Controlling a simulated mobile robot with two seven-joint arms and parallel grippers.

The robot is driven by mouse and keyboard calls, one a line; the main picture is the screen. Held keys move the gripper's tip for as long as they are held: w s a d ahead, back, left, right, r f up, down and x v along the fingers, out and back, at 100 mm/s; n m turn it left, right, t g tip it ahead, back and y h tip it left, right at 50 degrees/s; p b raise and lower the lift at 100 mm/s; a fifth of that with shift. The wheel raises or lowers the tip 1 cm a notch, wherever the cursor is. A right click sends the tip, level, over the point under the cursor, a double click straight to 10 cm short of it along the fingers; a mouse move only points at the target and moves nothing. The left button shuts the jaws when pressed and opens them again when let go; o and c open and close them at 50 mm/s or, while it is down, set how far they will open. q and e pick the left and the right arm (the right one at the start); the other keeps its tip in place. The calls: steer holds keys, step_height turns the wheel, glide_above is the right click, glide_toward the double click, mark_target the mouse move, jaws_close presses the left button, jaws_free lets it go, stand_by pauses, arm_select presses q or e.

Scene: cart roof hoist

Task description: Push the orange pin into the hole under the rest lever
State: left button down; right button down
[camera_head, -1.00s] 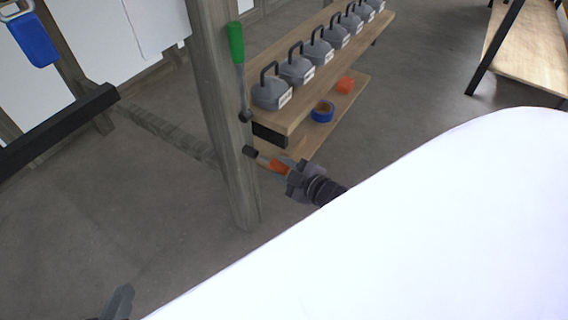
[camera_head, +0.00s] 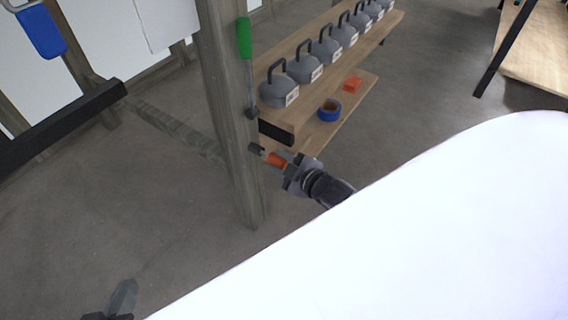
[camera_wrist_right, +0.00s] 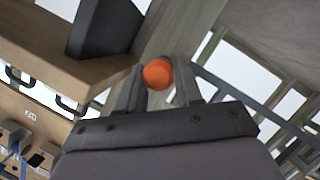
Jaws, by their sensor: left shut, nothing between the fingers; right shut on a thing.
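The rest lever with a green handle (camera_head: 244,38) stands upright along the wooden post, its grey rod ending in a dark pivot (camera_head: 252,113). Below it a short dark socket (camera_head: 256,148) sticks out from the post. My right gripper (camera_head: 284,163) is shut on the orange pin (camera_head: 276,159), which points at the socket. Whether the pin's tip is inside the hole cannot be told. In the right wrist view the pin's round orange end (camera_wrist_right: 158,73) sits between the fingers. My left gripper (camera_head: 122,297) is shut and empty at the bottom left, far from the post.
The wooden post (camera_head: 225,90) stands left of a shelf (camera_head: 300,120) with several grey weights (camera_head: 305,68). A blue tape roll (camera_head: 329,110) and an orange block (camera_head: 352,84) lie on the lower board. A large white surface (camera_head: 430,230) fills the lower right. The floor at left is clear.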

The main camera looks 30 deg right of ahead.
mark_target(278, 161)
arm_select(q)
steer(key=shift+f, duration=0.25)
arm_select(e)
steer(key=shift+w+a, duration=0.2)
steer(key=shift+w, duration=0.35)
steer(key=shift+w+a, duration=0.2)
steer(key=shift+w, duration=0.3)
steer(key=c, duration=0.7)
jaws_free()
steer(key=shift+o, duration=0.2)
steer(key=shift+s, duration=0.15)
steer(key=p+v, duration=0.2)
steer(key=v, duration=0.3)
steer(key=shift+s+r, duration=0.15)
steer(key=shift+s, duration=0.15)
arm_select(q)
steer(key=shift+s+a+r+m+y, duration=0.1)
steer(key=shift+s+a+y, duration=0.15)
steer(key=shift+a, duration=0.2)
steer(key=shift+s+a+f+m+y, duration=0.1)
steer(key=shift+a+y, duration=0.2)
steer(key=shift+a, duration=0.2)
steer(key=shift+s+a+r+m+y, duration=0.1)
steer(key=shift+s+a+y, duration=0.15)
steer(key=shift+a, duration=0.2)
arm_select(e)
steer(key=shift+s+d+r, duration=0.1)
steer(key=shift+s+r, duration=0.05)
steer(key=shift+s, duration=0.45)
